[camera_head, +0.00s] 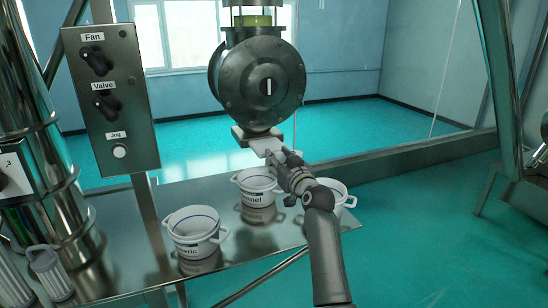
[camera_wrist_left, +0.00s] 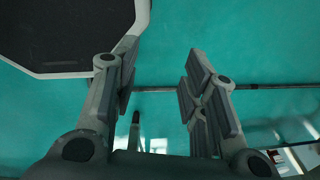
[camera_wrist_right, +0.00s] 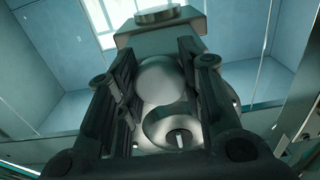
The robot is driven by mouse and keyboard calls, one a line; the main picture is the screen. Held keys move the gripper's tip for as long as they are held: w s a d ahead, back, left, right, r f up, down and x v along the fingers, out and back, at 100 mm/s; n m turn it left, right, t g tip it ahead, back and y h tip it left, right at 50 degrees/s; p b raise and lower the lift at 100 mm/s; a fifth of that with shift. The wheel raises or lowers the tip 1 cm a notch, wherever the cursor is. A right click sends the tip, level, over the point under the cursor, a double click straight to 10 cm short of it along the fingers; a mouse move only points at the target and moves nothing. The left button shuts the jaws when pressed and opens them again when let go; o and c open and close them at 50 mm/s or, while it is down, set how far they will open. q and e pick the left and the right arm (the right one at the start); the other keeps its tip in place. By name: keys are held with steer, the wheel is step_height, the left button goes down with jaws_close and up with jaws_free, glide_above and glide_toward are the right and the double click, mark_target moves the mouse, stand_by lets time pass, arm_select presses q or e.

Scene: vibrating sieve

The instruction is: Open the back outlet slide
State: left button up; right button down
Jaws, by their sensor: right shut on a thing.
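The outlet is the squared metal piece under a dark round housing (camera_head: 262,85) in the head view. A light grey slide plate (camera_head: 264,145) sticks out below it. My right gripper (camera_head: 280,162) is shut on the slide plate's near end. Its fingers cover the held part. In the right wrist view the right gripper (camera_wrist_right: 160,80) has its fingers on both sides of a smooth grey rounded piece; I cannot tell which part that is. My left gripper (camera_wrist_left: 163,65) shows only in the left wrist view, open and empty over the turquoise floor.
White buckets stand on the metal shelf below: one front left (camera_head: 195,224), one labelled bucket (camera_head: 257,188) in the middle, one partly behind my right arm. A control box (camera_head: 112,97) with Fan and Valve knobs hangs at left.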

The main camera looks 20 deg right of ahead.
steer(key=shift+w, duration=0.4)
steer(key=c, duration=1)
jaws_free()
steer(key=shift+w, duration=0.1)
steer(key=shift+o, duration=0.3)
steer(key=shift+s, duration=0.5)
arm_select(q)
steer(key=shift+w+d, duration=0.4)
steer(key=shift+d, duration=0.25)
steer(key=shift+w+d, duration=0.4)
steer(key=shift+d, duration=0.2)
arm_select(e)
steer(key=s, duration=1.1)
steer(key=shift+d, duration=0.2)
steer(key=shift+s, duration=0.1)
